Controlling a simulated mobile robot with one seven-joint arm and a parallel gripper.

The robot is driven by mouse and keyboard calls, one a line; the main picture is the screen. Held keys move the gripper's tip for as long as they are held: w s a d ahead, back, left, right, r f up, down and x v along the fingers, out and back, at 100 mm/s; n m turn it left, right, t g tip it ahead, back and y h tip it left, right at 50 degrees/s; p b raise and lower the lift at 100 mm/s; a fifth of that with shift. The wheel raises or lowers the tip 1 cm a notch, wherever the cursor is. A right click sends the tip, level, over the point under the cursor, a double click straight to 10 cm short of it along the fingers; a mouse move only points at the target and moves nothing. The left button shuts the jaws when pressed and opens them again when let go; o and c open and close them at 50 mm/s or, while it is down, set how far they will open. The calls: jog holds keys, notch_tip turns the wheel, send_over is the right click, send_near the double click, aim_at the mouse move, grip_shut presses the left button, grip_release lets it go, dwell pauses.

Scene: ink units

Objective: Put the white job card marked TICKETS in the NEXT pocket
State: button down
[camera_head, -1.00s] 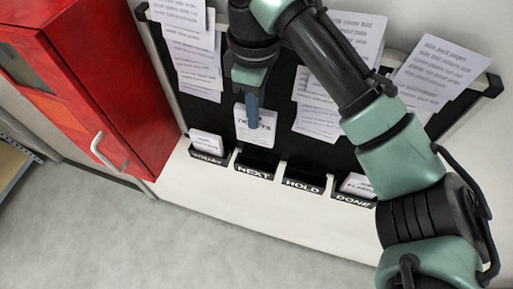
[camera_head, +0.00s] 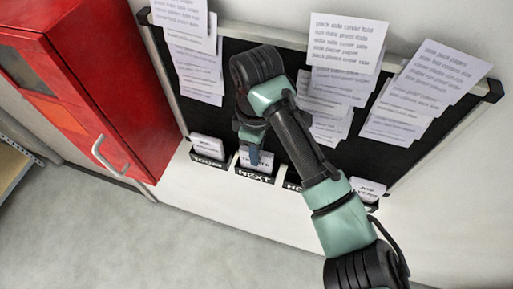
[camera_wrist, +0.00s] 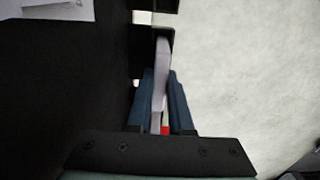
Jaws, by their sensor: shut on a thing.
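The white job card (camera_head: 264,163) stands in the NEXT pocket (camera_head: 254,175), its lower part hidden behind the labelled front. My gripper's blue fingers cover much of its lettering. My gripper (camera_head: 254,158) comes down from above and is shut on the card. In the wrist view the card (camera_wrist: 161,70) shows nearly edge-on between the blue fingers of my gripper (camera_wrist: 161,100), its far end at a dark pocket part.
The pocket at left (camera_head: 208,160) holds a white card, as does the DONE pocket (camera_head: 371,206) at right. My arm mostly covers the HOLD pocket. Printed sheets (camera_head: 340,60) hang on the black board above. A red cabinet (camera_head: 95,90) stands at left.

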jog(key=shift+f, duration=0.1)
jog(key=c, duration=0.8)
grip_release()
notch_tip(320, 180, up, 12)
jog(key=shift+r, duration=0.15)
